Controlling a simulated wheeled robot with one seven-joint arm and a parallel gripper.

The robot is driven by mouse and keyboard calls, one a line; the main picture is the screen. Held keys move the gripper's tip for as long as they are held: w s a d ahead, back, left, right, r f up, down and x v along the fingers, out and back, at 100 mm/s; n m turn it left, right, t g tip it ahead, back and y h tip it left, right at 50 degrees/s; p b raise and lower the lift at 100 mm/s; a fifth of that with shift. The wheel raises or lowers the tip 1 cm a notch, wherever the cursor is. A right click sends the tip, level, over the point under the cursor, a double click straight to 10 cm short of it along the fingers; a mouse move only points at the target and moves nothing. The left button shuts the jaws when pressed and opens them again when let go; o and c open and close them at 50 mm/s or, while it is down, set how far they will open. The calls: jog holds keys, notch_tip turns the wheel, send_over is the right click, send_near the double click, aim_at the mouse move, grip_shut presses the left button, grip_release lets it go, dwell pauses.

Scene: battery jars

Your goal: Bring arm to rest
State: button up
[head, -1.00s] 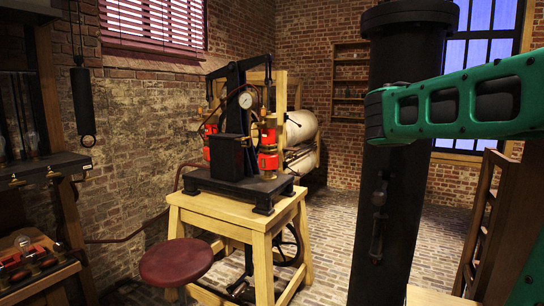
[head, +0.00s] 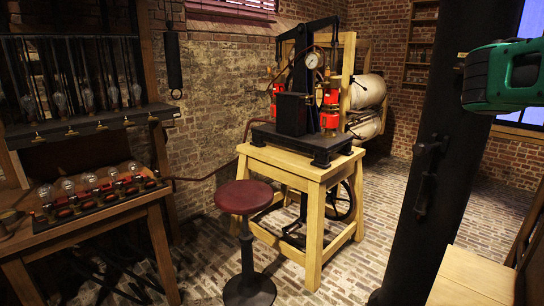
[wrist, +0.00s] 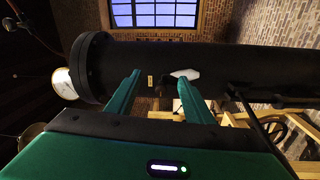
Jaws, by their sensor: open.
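My gripper (wrist: 160,98) shows in the wrist view with its two green fingers spread apart and nothing between them. Beyond the fingers lies the big black column, which crosses the wrist view sideways (wrist: 230,68). In the head view a green part of my arm enters at the upper right, in front of the same black column (head: 455,150). The gripper itself is outside the head view.
A wooden stand (head: 315,168) bears a black apparatus with a gauge and red jars. A round red stool (head: 244,197) stands before it. At left is a workbench (head: 90,228) with a rack of glass bulbs. Brick floor (head: 350,275) is clear between stand and column.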

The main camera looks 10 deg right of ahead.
jog(key=s+a+f+m+g+y, duration=0.2)
jog(key=s+f, duration=0.1)
jog(key=f, duration=0.5)
jog(key=s+a+f+m+g+y, duration=0.1)
jog(key=s+a+f+m+y, duration=0.2)
jog(key=f, duration=0.5)
jog(key=s+a+f+m+g+y, duration=0.15)
jog(key=s+f, duration=0.25)
jog(key=f, duration=0.4)
jog(key=s+a+f+m+g+y, duration=0.3)
jog(key=s+a+f, duration=0.4)
jog(key=s, duration=0.3)
jog(key=s+a+f+m+g+y, duration=0.3)
jog(key=s+a+f+g+y, duration=0.1)
jog(key=s+a+f, duration=0.4)
jog(key=shift+s+a+f+g+y, duration=0.15)
jog(key=shift+s+f+g+y, duration=0.3)
jog(key=shift+s, duration=0.7)
jog(key=shift+r+m, duration=0.15)
jog(key=shift+m, duration=0.1)
jog(key=shift+w+f, duration=0.25)
jog(key=shift+w, duration=0.4)
